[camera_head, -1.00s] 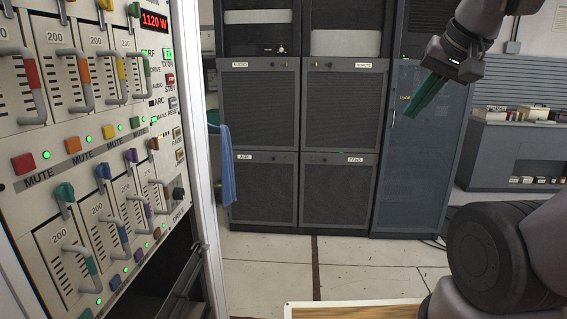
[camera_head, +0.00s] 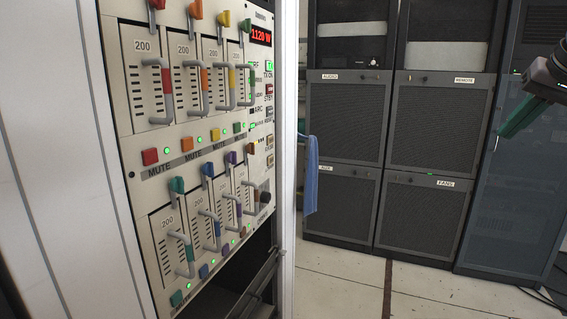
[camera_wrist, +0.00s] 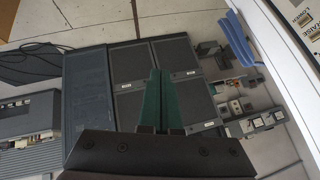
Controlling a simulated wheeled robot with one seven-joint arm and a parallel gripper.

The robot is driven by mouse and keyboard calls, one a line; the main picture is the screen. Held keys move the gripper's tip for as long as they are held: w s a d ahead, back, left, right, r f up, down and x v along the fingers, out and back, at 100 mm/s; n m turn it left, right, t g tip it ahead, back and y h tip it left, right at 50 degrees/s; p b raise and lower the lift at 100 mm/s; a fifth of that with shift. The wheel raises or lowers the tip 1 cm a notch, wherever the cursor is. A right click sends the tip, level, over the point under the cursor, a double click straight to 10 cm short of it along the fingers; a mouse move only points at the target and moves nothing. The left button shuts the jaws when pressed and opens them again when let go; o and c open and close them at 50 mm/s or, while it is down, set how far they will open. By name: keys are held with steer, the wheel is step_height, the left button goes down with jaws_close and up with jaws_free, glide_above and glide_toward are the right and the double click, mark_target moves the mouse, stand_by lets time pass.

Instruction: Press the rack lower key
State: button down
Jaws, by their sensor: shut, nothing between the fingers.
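The rack panel (camera_head: 197,105) is a pale upright face at left in the head view, seen at an angle. Small beige keys sit in its right column; the lower one of that pair (camera_head: 270,160) is below another (camera_head: 270,141), and their lettering is too small to read there. My gripper (camera_head: 506,133) has green fingers at the right edge of the head view, well apart from the panel. In the wrist view the fingers (camera_wrist: 157,76) are together and empty. A pale surface with lettered labels (camera_wrist: 300,18) is cut off at the wrist view's top right.
Coloured slider handles and mute buttons (camera_head: 150,156) crowd the panel. A blue cloth (camera_head: 311,175) hangs beside the rack's white edge. Dark cabinets (camera_head: 342,120) stand behind. The floor (camera_head: 345,285) before them is clear.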

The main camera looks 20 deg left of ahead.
mark_target(271, 160)
steer(key=w+a+f+n+t+y, duration=0.1)
steer(key=w+a+f+n, duration=0.25)
steer(key=w+a, duration=0.4)
steer(key=w+a+f+n+t+y, duration=0.1)
steer(key=w+a+f+n, duration=0.1)
steer(key=w+a+n, duration=0.45)
steer(key=a+f+n+y, duration=0.2)
steer(key=a+f, duration=0.3)
steer(key=a, duration=0.7)
steer(key=s+a+f+n+t+y, duration=0.1)
steer(key=a+f+n+y, duration=0.2)
steer(key=a, duration=0.9)
steer(key=shift+s+a+f+n+y, duration=0.15)
steer(key=shift+f+n+y, duration=0.15)
steer(key=shift+f+n, duration=0.5)
steer(key=shift+f, duration=0.1)
steer(key=a, duration=0.8)
steer(key=shift+w+a, duration=0.35)
steer(key=shift+a, duration=0.1)
steer(key=shift+a, duration=0.35)
